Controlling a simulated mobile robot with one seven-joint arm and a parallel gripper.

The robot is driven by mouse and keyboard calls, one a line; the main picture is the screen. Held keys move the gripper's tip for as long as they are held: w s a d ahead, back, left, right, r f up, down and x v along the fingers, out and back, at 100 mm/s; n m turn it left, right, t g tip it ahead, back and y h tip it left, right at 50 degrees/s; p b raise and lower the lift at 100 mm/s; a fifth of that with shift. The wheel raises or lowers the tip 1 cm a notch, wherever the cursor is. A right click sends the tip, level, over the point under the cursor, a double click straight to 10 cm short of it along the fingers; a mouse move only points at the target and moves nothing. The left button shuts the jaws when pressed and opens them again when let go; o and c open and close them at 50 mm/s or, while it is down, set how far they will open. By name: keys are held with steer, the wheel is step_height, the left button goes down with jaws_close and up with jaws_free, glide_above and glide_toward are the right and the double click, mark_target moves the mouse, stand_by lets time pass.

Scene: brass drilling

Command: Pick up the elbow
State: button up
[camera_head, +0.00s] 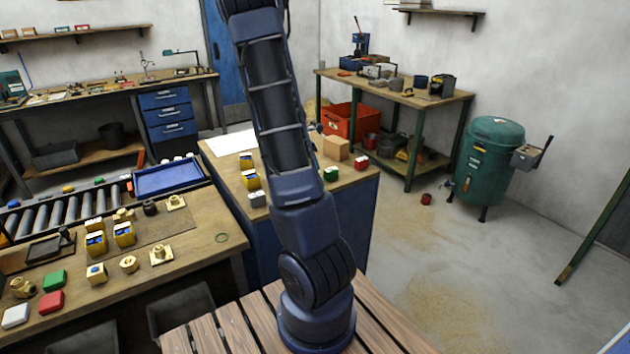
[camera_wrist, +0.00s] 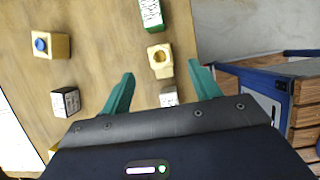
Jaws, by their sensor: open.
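My gripper (camera_wrist: 161,70) is open and empty in the wrist view, its two green fingers spread above a wooden bench top. A yellowish brass piece (camera_wrist: 160,60) with a round opening lies between and just beyond the fingertips; it may be the elbow, but its full shape is unclear from above. A small whitish block (camera_wrist: 168,97) lies between the fingers, partly hidden by the gripper body. In the head view, a curved brass fitting (camera_head: 22,287) that looks like an elbow lies at the left bench's near left.
In the wrist view, a green box (camera_wrist: 150,14) lies beyond the brass piece; a yellow block with a blue disc (camera_wrist: 48,44) and a white block (camera_wrist: 65,101) are left.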

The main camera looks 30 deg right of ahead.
steer(key=shift+a+x, duration=0.1)
steer(key=shift+x, duration=2.15)
steer(key=shift+a+x, duration=0.15)
steer(key=shift+x, duration=2.1)
steer(key=shift+f, duration=0.1)
jaws_close()
